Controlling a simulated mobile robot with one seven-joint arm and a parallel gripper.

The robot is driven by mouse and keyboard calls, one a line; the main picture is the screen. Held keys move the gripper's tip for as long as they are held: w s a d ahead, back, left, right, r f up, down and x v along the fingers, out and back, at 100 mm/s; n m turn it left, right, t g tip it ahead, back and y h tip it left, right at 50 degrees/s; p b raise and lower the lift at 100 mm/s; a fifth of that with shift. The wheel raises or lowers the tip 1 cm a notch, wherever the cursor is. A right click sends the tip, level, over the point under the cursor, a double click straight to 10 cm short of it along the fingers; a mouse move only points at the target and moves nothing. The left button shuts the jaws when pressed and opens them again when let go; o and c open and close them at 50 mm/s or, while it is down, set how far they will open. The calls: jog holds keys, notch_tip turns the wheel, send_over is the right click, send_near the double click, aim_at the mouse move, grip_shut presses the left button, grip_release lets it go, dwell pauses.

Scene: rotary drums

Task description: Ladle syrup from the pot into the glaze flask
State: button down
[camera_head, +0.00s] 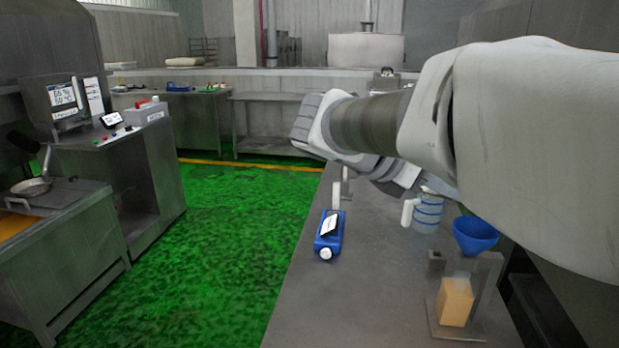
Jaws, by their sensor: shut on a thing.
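My arm reaches in from the right across the steel bench, and its thick links cover much of the view. My gripper (343,187) is partly seen below the wrist, behind the blue bottle. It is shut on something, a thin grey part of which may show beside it. I cannot make out a ladle for sure. An amber block-shaped flask (455,302) stands on a small metal stand at the near right, under a blue funnel (475,235). It may be the glaze flask. No syrup pot can be clearly picked out on this bench.
The bench (340,305) is clear in front. A pan (31,187) sits on a left counter; a large vessel (365,50) stands far back.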

jog(key=shift+s+a+f+h+b, duration=0.1)
jog(key=shift+a+f+h+b, duration=0.25)
jog(key=shift+f+b, duration=0.35)
jog(key=shift+a+f+h+b, duration=0.15)
jog(key=shift+f+h+b, duration=0.35)
jog(key=shift+b, duration=0.3)
jog(key=shift+t, duration=0.3)
dwell(0.4)
